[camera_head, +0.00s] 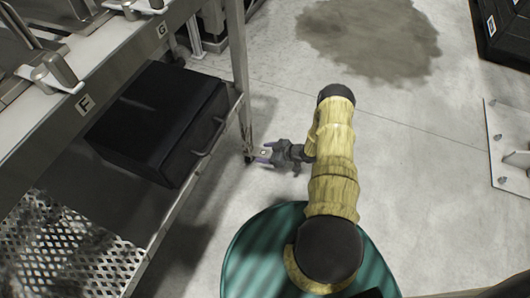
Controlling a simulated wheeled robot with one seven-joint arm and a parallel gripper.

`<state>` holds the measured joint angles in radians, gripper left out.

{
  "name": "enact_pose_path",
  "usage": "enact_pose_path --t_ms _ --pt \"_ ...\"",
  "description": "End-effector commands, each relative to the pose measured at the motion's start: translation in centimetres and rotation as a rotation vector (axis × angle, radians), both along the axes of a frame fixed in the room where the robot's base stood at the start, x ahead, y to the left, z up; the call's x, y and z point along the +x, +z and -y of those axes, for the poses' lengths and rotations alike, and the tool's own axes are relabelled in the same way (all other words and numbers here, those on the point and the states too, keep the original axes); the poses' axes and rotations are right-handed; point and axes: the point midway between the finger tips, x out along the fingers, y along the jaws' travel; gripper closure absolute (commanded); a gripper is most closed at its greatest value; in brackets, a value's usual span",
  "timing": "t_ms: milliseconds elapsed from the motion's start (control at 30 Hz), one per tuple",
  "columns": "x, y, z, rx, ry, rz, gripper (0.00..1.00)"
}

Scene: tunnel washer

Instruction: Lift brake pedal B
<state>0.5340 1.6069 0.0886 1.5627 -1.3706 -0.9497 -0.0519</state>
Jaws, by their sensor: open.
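I cannot make out a brake pedal marked B in the head view. Grey metal fittings on white plates sit along the steel bench at the left, one near the label F (85,103) and one near the label G (162,29). My gripper (262,155) is open and empty. It points left, low beside the bench's front leg. I cannot tell whether it touches the leg.
The steel bench (130,72) fills the left side. A black case (160,115) sits on its lower shelf, with a perforated metal panel (70,245) nearer. A dark stain (370,38) marks the floor. A black box (505,30) stands top right. The floor between is clear.

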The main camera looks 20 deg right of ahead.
Motion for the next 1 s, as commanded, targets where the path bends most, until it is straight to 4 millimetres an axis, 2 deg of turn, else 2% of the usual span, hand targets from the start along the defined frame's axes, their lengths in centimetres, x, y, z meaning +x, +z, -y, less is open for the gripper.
enact_pose_path --t_ms 700,833,1000 --pt "-7.4 7.2 8.8 -0.001 -0.004 -0.001 0.35" --pt "-8.6 8.2 10.2 -0.002 -0.004 -0.002 0.35" --pt "-9.4 8.7 11.0 -0.001 -0.001 -0.002 0.35"
